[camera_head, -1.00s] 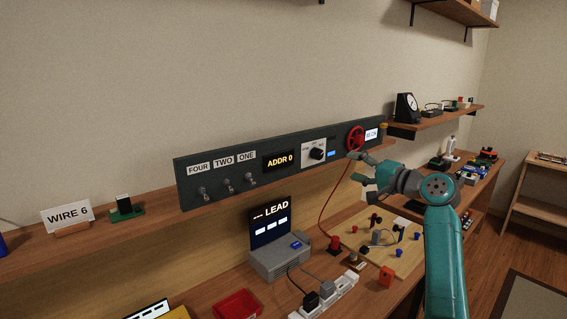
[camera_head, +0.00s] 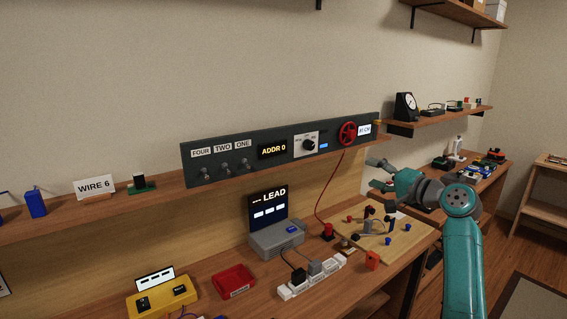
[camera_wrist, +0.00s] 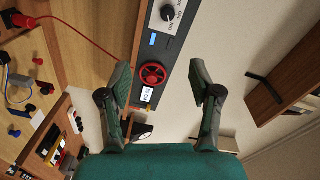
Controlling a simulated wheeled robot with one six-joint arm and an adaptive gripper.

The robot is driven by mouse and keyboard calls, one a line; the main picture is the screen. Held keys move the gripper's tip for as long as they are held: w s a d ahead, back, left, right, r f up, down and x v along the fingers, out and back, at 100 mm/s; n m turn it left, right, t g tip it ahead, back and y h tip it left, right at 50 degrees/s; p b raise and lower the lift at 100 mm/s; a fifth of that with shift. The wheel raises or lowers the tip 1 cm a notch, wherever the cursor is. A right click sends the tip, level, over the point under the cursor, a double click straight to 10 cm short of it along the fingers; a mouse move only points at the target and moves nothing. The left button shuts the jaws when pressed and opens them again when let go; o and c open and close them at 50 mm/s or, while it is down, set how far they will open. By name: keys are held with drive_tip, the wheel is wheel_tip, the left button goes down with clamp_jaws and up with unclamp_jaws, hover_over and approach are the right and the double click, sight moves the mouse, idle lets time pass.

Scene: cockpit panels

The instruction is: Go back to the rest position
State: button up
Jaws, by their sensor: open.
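My gripper (camera_head: 375,174) is at the right of the head view, held in front of the bench and below the right end of the grey panel. Its fingers are spread apart and empty, which also shows in the wrist view (camera_wrist: 163,82). The grey cockpit panel (camera_head: 228,158) carries switches, an ADDR 0 display (camera_head: 272,149), a knob (camera_head: 309,145) and a red handwheel (camera_head: 347,133). In the wrist view the red handwheel (camera_wrist: 152,74) appears between the fingers, beyond them and apart from them.
A wooden board (camera_head: 409,240) with coloured plugs lies on the bench below my gripper. A LEAD unit (camera_head: 277,240), a power strip (camera_head: 329,270) and a red tray (camera_head: 233,282) stand to the left. A shelf (camera_head: 455,114) juts out behind at right. The floor at right is free beside a rug.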

drive_tip(key=s+a+f+m+h, duration=0.15)
drive_tip(key=s+f, duration=0.35)
drive_tip(key=f, duration=0.6)
drive_tip(key=s+f+h, duration=0.3)
drive_tip(key=s+f, duration=0.2)
drive_tip(key=f, duration=0.6)
drive_tip(key=s+a+f+h, duration=0.15)
drive_tip(key=s+f, duration=0.35)
drive_tip(key=f, duration=0.7)
drive_tip(key=s+f+h, duration=0.2)
drive_tip(key=s+f, duration=0.6)
drive_tip(key=s, duration=0.3)
drive_tip(key=s+a+f+n+h, duration=0.1)
drive_tip(key=s+f+n, duration=0.1)
drive_tip(key=s, duration=1)
drive_tip(key=s+a+f+n+h, duration=0.1)
drive_tip(key=s, duration=1.1)
drive_tip(key=s+r+n, duration=0.2)
drive_tip(key=s+r, duration=0.1)
drive_tip(key=s, duration=0.3)
drive_tip(key=s+a+r+n, duration=0.1)
drive_tip(key=s+r+n, duration=0.1)
drive_tip(key=s+r, duration=0.2)
drive_tip(key=s+r+n, duration=0.2)
drive_tip(key=s+r, duration=0.2)
drive_tip(key=s, duration=0.6)
drive_tip(key=shift+a, duration=0.3)
